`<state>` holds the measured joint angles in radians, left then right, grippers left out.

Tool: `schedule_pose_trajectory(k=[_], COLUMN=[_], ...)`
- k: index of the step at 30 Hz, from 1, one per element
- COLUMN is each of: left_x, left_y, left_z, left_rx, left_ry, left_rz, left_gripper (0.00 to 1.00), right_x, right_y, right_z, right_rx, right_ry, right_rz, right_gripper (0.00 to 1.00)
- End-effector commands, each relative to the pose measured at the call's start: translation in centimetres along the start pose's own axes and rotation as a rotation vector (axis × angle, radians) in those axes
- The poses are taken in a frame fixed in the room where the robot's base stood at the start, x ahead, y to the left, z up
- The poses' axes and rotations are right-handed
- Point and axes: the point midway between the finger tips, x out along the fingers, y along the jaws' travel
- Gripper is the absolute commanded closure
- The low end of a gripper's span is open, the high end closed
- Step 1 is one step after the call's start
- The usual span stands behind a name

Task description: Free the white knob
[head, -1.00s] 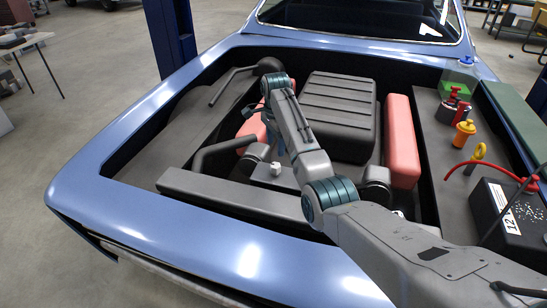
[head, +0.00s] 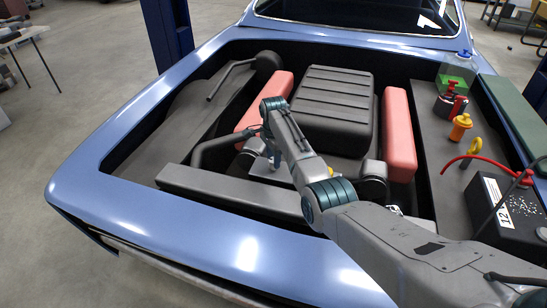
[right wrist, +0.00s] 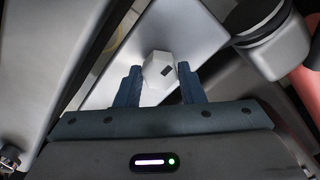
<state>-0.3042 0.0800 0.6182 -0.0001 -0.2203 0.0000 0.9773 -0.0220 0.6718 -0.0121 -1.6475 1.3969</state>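The fingers are apart with very thin gaps; contact is not clear. In the head view my right gripper (head: 275,156) reaches down into the car's open bay, and the knob is mostly hidden behind it. My left gripper is out of view.
A black ribbed cover (head: 335,100) sits between two red blocks (head: 399,135). A grey bar (head: 235,190) and a bent pipe (head: 215,150) lie close by. On the right ledge are a black box (head: 505,210), a red hose and bottles. The blue car body (head: 190,222) rims the bay.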

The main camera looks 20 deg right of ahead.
Motion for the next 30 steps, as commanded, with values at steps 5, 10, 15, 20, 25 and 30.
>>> schedule_pose_trajectory(k=[5, 10, 15, 20, 25, 30], left_x=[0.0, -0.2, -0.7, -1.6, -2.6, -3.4], left_y=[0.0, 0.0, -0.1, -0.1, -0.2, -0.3], left_z=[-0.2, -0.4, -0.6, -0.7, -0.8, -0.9], left_rx=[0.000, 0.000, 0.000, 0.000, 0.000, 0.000], left_ry=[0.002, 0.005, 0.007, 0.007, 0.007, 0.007], left_rz=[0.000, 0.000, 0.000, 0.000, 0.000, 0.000], left_gripper=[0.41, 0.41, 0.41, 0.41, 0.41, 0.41], right_x=[0.0, -0.1, -0.2, -0.3, -0.3, -0.3], right_y=[0.0, 0.0, 0.0, 0.0, 0.0, 0.0], right_z=[0.0, 0.0, 0.0, 0.0, 0.0, 0.0], right_rx=[0.000, -0.014, -0.072, -0.176, -0.326, -0.489], right_ry=[0.000, 0.000, 0.000, -0.001, -0.001, -0.001], right_rz=[0.002, 0.003, 0.003, 0.004, 0.003, 0.003], right_gripper=[0.87, 0.87, 0.87, 0.87, 0.87, 0.87])
